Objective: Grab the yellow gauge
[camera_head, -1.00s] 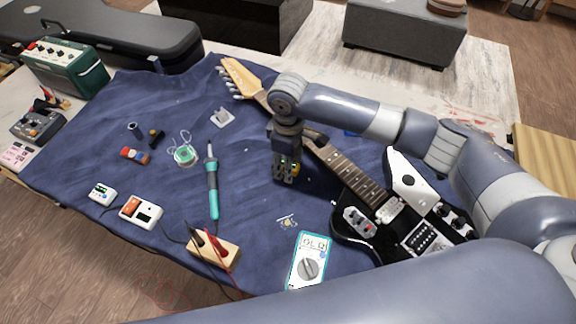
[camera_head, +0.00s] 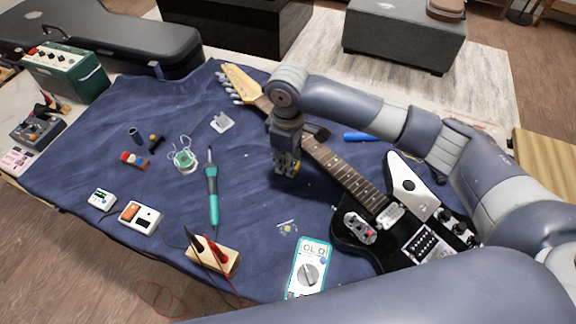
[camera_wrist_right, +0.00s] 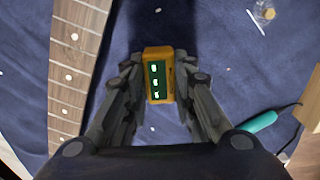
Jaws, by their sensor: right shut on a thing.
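The yellow gauge (camera_wrist_right: 158,74) is a small yellow block with a dark green face and pale marks. In the right wrist view it sits between the fingertips of my right gripper (camera_wrist_right: 160,88), which is shut on it. In the head view my right gripper (camera_head: 286,168) points down above the blue cloth, left of the guitar neck, and the gauge is mostly hidden by its fingers. I cannot tell whether the gauge touches the cloth. My left gripper is not in view.
The black and white guitar (camera_head: 362,222) lies close on the right, its neck beside my right gripper.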

